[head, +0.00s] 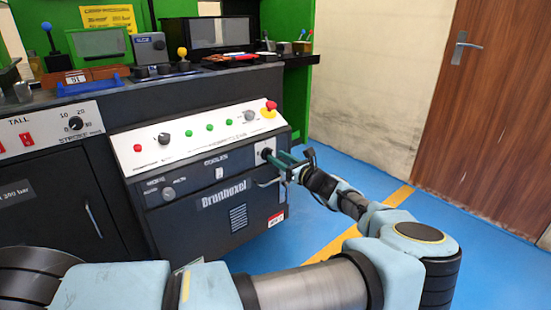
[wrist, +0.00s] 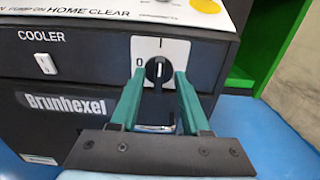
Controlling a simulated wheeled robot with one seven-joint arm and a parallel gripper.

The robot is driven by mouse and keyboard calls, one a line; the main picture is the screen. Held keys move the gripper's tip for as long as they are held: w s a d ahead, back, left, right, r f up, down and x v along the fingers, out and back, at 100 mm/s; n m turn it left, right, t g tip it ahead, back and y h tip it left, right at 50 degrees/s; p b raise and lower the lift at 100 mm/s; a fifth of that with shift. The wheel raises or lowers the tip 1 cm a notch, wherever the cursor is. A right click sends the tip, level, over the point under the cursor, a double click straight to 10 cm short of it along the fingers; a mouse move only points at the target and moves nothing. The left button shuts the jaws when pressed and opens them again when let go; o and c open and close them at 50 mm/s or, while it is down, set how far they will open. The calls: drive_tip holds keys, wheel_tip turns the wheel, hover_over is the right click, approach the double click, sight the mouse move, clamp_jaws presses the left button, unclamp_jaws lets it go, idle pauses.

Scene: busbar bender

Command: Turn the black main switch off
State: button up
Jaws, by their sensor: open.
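The black main switch (wrist: 158,71) is a rotary knob on a white plate (wrist: 172,47) at the right end of the machine's front. The plate has a 0 at the left and an I at the top; the knob's white mark stands upright, in line with the I. In the head view the white plate (head: 263,148) is partly hidden by my gripper. My gripper (wrist: 158,82) is open, with one green finger on each side of the knob. I cannot tell whether the fingers touch the knob.
A white COOLER switch (wrist: 45,63) sits left of the plate. A red emergency stop (head: 270,105) on yellow is above, on the sloped panel (head: 200,133) with green buttons. A handle (head: 266,183) juts out below the plate. Free blue floor (head: 345,165) lies right.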

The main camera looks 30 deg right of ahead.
drive_tip(key=shift+w+a, duration=0.2)
drive_tip(key=shift+w, duration=0.85)
clamp_jaws()
